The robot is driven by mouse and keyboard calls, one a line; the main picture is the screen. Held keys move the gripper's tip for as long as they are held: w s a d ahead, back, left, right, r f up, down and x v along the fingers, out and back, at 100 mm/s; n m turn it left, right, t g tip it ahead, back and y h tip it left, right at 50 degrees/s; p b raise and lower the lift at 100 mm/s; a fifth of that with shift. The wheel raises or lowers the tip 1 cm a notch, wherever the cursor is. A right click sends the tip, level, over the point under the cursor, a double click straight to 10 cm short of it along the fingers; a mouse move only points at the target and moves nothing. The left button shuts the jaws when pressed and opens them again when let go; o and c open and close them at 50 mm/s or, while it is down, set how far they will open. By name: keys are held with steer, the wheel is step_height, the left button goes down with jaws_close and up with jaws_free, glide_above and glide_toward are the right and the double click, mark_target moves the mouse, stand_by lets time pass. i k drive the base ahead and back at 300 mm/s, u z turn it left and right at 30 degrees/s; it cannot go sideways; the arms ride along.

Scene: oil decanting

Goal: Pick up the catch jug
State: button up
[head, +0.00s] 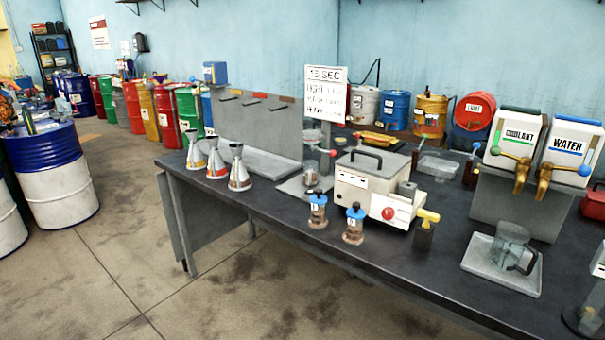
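A clear jug (507,252) with a dark handle on its right side sits on a pale grey drip tray (477,271) at the right of the dark bench (385,255). It is the thing here that looks most like the catch jug. It stands in front of the coolant dispenser (514,138) and the water dispenser (568,150), which have brass taps. I cannot see any liquid in the jug clearly. My gripper is not in view.
A white machine (365,187) with a red knob stands mid-bench. A yellow-handled tool (425,228) stands left of the tray. Drums line the wall; floor in front is clear.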

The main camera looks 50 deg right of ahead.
mark_target(310, 166)
steer(key=i, duration=0.95)
steer(key=z, duration=0.05)
